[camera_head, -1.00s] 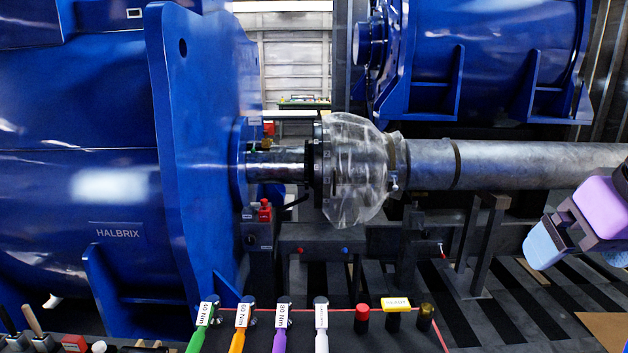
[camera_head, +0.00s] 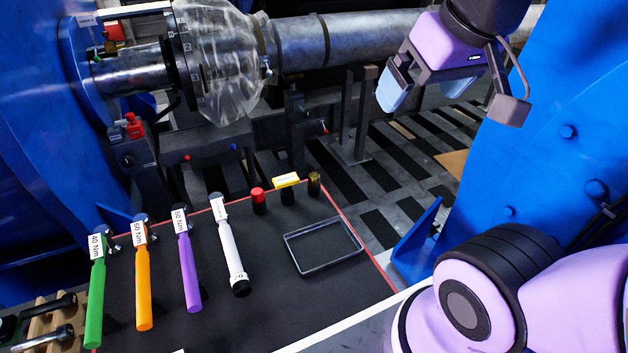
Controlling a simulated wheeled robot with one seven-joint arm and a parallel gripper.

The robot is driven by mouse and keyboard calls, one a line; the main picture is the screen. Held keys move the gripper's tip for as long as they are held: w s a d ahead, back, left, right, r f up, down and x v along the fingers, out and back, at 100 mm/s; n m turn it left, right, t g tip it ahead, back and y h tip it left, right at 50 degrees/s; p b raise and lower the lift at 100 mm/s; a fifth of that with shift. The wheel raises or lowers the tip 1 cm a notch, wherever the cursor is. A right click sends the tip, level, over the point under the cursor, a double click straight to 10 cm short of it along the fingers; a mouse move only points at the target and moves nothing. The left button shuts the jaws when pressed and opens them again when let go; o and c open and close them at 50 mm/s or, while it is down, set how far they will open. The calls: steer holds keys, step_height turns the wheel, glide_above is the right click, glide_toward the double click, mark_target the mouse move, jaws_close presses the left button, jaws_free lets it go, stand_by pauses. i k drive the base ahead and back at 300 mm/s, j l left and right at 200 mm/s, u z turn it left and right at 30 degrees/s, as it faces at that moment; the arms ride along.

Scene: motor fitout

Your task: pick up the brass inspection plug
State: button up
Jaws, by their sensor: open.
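The brass inspection plug (camera_head: 314,184) appears to be the small upright cylinder with a brass-coloured top and dark lower part. It stands at the far right corner of the dark, red-edged work surface (camera_head: 255,285), just right of a yellow-labelled piece. My gripper (camera_head: 425,92) is open and empty, with light blue finger pads. It hangs in the air above and to the right of the plug in the picture, clearly apart from it.
Left of the plug stand a yellow-labelled dark piece (camera_head: 287,188) and a red-capped piece (camera_head: 258,200). An empty rectangular tray (camera_head: 323,266) lies in front. Green, orange, purple and white-handled torque wrenches (camera_head: 187,270) lie to the left. A metal shaft (camera_head: 370,38) runs behind.

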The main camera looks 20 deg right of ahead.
mark_target(313, 178)
steer(key=k+j+z, duration=0.1)
steer(key=k+j, duration=0.5)
steer(key=k, duration=0.2)
steer(key=z, duration=3.9)
steer(key=u, duration=0.5)
steer(key=k+u, duration=0.1)
steer(key=u, duration=0.9)
steer(key=j+u, duration=0.1)
steer(key=u, duration=0.35)
steer(key=j+u, duration=0.1)
steer(key=u, duration=0.4)
steer(key=k+j+u, duration=0.1)
steer(key=u, duration=0.9)
steer(key=j+u, duration=0.1)
steer(key=u, duration=0.4)
